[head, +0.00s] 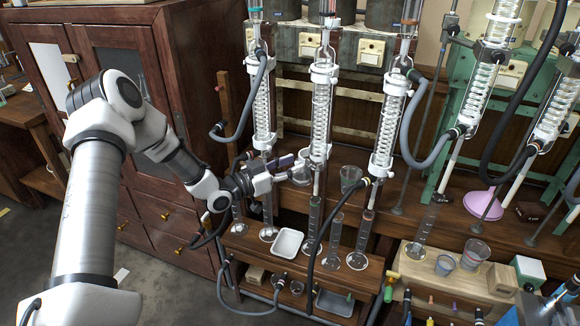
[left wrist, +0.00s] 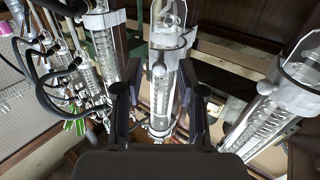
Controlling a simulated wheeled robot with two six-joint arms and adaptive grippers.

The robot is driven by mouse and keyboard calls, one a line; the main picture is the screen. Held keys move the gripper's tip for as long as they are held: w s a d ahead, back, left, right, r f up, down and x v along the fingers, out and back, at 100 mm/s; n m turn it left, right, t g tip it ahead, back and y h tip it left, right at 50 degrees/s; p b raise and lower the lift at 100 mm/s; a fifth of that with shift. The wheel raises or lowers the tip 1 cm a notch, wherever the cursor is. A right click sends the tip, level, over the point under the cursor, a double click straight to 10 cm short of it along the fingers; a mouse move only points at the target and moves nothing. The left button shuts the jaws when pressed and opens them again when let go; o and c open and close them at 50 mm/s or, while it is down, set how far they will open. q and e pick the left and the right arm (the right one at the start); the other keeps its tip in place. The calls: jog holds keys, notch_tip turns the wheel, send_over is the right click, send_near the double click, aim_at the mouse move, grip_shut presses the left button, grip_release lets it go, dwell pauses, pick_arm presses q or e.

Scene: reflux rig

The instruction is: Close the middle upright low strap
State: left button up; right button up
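The middle upright (head: 321,112) is a clear glass column with a coil inside, standing in the middle of the rig in the head view. Its low strap (head: 319,151) is a white band near the column's lower end; I cannot tell whether it is open or closed. My left gripper (head: 297,169) is just left of and a little below this strap. In the left wrist view my left gripper (left wrist: 160,85) is open, with one dark finger on each side of a glass column (left wrist: 164,92) with white fittings. Contact is not clear. My right gripper is not seen.
Similar glass columns stand left (head: 264,105) and right (head: 388,130) of the middle one. Dark hoses (head: 425,150) loop between them. Glass cylinders (head: 334,240) and a white tray (head: 288,243) stand on the low wooden shelf. A wooden cabinet (head: 190,60) is behind my left arm.

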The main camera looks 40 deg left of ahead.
pick_arm(q)
grip_shut()
jog(key=shift+d+f+y, duration=0.1)
jog(key=shift+y, duration=0.2)
